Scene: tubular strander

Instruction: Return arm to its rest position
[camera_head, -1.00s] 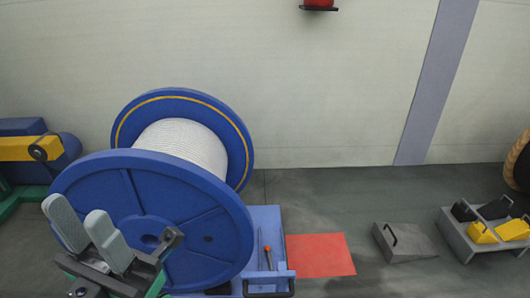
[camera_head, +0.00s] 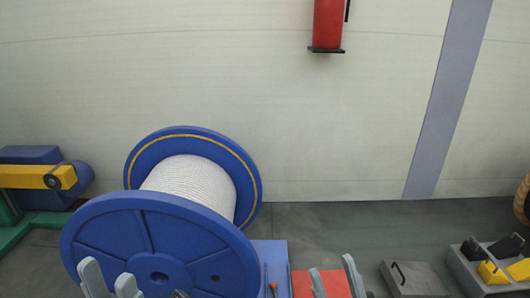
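My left gripper (camera_head: 110,283) is at the bottom left, in front of the near flange of the blue reel (camera_head: 160,245). Its two grey fingers stand apart with nothing seen between them. The reel is wound with white rope (camera_head: 191,187).
A grey wedge (camera_head: 415,279) and a grey tray (camera_head: 463,271) with black and yellow blocks are at right. A red extinguisher (camera_head: 327,25) hangs on the wall. Open floor (camera_head: 340,230) lies behind the mat.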

